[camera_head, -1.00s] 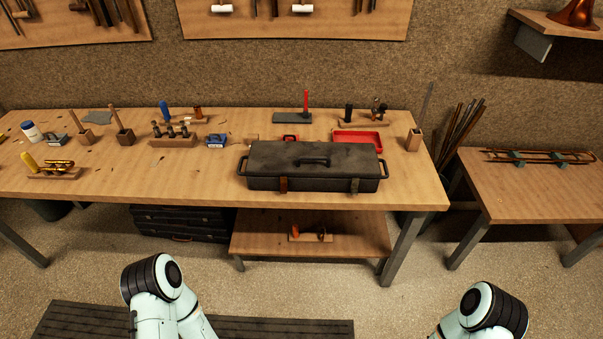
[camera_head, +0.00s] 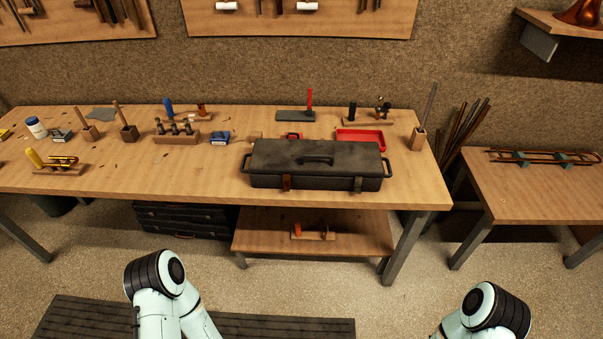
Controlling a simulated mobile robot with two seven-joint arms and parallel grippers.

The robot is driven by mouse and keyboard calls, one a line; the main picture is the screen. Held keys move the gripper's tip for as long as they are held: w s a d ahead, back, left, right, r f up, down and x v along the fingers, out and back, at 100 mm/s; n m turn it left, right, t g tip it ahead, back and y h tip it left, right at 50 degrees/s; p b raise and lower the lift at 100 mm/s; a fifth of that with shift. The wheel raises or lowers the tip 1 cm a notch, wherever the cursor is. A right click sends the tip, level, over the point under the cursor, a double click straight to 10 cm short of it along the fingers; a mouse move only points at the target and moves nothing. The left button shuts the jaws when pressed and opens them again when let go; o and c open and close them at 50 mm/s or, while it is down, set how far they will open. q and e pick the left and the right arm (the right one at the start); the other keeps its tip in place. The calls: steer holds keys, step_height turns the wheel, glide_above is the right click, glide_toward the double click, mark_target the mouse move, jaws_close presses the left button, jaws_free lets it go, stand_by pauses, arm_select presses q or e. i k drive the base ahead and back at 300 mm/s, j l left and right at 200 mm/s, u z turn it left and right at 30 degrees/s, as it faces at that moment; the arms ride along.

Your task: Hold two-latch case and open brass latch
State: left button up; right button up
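The two-latch case (camera_head: 316,163) is a long dark grey box with a top handle and a side handle at each end. It sits shut at the front edge of the workbench. Its left latch (camera_head: 287,182) is brown and coppery. Its right latch (camera_head: 357,184) looks dull grey. Both latches are on the front face, and their exact positions are too small to tell. My two arms show only as elbow parts at the bottom of the picture, well below and in front of the bench. Neither gripper is in view.
The workbench (camera_head: 190,178) has clear wood left of the case. A red tray (camera_head: 360,140) and a small red item (camera_head: 292,136) stand close behind it. A wooden block with a tall rod (camera_head: 418,140) stands to its right. A lower shelf (camera_head: 270,230) is underneath.

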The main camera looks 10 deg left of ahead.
mark_target(285, 177)
steer(key=i+l, duration=0.65)
steer(key=l, duration=0.15)
steer(key=i+l+u, duration=0.2)
steer(key=u, duration=0.25)
steer(key=i+l+u, duration=0.15)
steer(key=l+u, duration=0.3)
